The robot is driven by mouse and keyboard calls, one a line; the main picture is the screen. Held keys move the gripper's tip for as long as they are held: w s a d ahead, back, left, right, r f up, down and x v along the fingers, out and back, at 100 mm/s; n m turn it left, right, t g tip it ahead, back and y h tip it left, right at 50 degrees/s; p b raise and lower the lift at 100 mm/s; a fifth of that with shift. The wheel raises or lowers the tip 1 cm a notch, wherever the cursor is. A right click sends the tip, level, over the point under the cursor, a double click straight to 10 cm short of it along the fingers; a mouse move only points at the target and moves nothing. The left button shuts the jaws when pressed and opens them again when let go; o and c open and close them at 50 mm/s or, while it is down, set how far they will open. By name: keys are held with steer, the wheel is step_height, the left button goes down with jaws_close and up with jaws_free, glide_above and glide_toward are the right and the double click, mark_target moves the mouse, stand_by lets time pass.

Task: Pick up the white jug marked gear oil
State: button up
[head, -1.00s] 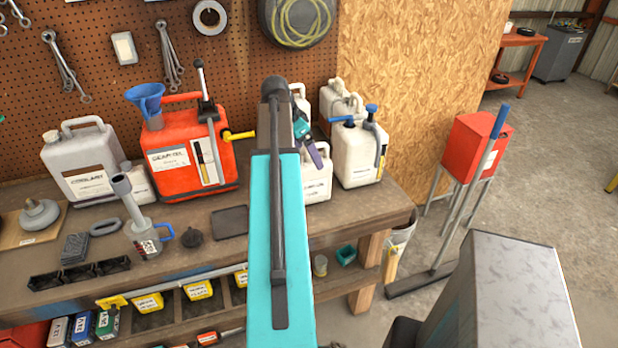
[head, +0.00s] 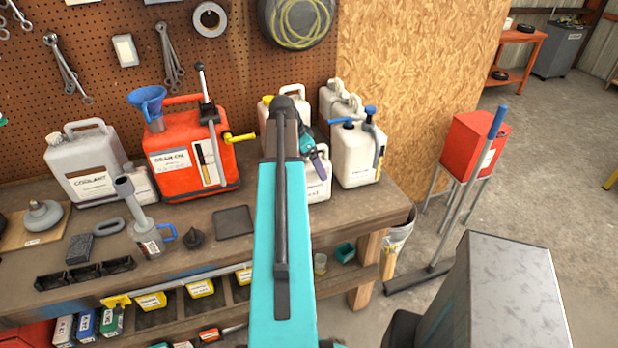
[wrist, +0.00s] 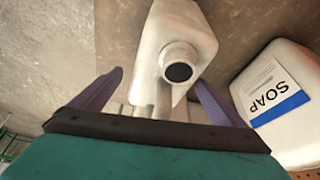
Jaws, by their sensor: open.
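A white jug (head: 318,188) stands on the bench, partly hidden behind my arm in the head view; its label is too small to read. In the wrist view a white jug (wrist: 190,30) with an open round neck lies between my fingers, its handle just below the neck. My gripper (wrist: 158,76) is open, with one purple finger on each side of the handle and no clear contact. In the head view my gripper (head: 318,158) is at the top of the jug. The jug's label is hidden in the wrist view.
A white container marked SOAP (wrist: 280,110) stands close on the right. A white jug with a blue-handled pump (head: 358,160) is right of my gripper. A red can with a blue funnel (head: 180,160) and a grey coolant jug (head: 85,165) stand left. A pegboard (head: 120,90) backs the bench.

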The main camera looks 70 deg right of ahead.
stand_by(0.3)
steer(key=c, duration=2.3)
